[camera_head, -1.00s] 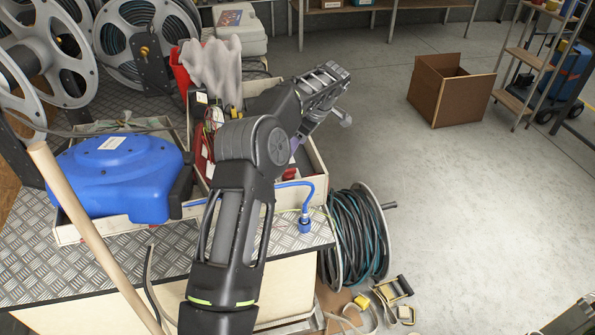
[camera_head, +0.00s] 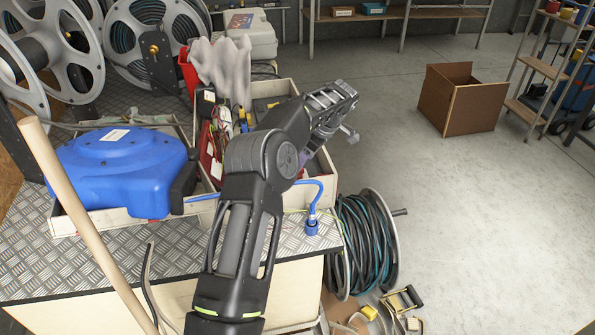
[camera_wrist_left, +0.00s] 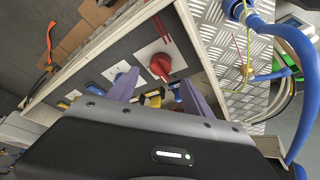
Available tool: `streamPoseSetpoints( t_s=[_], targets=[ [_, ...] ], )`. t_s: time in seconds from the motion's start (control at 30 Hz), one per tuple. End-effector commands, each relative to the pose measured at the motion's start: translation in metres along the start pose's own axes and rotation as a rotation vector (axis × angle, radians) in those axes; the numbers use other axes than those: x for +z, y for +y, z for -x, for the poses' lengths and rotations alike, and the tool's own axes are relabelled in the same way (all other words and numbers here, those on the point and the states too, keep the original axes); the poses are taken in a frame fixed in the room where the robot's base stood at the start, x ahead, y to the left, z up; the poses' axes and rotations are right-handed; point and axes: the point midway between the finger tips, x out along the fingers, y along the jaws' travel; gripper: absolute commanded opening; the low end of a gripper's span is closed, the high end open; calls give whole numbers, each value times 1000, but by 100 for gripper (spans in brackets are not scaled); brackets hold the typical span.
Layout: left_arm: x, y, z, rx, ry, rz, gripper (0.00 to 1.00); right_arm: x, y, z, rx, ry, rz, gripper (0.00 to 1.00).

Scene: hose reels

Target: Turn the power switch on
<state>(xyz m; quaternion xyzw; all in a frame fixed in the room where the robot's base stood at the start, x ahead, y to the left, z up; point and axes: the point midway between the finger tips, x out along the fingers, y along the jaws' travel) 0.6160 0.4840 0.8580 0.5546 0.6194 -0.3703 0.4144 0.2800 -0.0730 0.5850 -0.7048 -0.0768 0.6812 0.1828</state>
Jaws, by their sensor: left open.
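In the left wrist view, a red rotary knob (camera_wrist_left: 160,66) sits on a white plate on a dark panel, inside a wooden-rimmed box (camera_wrist_left: 205,75). It looks like the power switch. My left gripper (camera_wrist_left: 157,82) has its two purple fingers spread apart. The knob shows just beyond and between the fingertips; I cannot tell whether they touch it. The fingers are empty. In the head view, my left arm reaches over the box (camera_head: 318,190) and hides the knob. My right gripper is in neither view.
A blue hose reel case (camera_head: 120,165) lies left of the arm. A blue hose (camera_head: 312,205) rises at the box's near corner. A wooden pole (camera_head: 75,215) crosses the front left. A cable reel (camera_head: 370,245) stands on the floor to the right.

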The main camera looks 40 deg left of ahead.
Motion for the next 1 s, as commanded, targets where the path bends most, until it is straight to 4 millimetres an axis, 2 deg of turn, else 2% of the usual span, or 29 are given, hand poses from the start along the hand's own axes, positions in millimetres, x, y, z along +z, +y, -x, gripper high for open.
streamPoseSetpoints(
  t_s=[0.3,0.4,0.77,1.0],
  targets=[
    [0,-1,-48,-4,0,-1,59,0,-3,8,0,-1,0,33],
    [-1,-1,-58,-1,0,0,59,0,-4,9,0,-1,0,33],
    [0,0,-65,0,1,0,59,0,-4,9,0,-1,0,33],
    [0,0,-65,0,1,0,39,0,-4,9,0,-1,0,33]
  ],
)
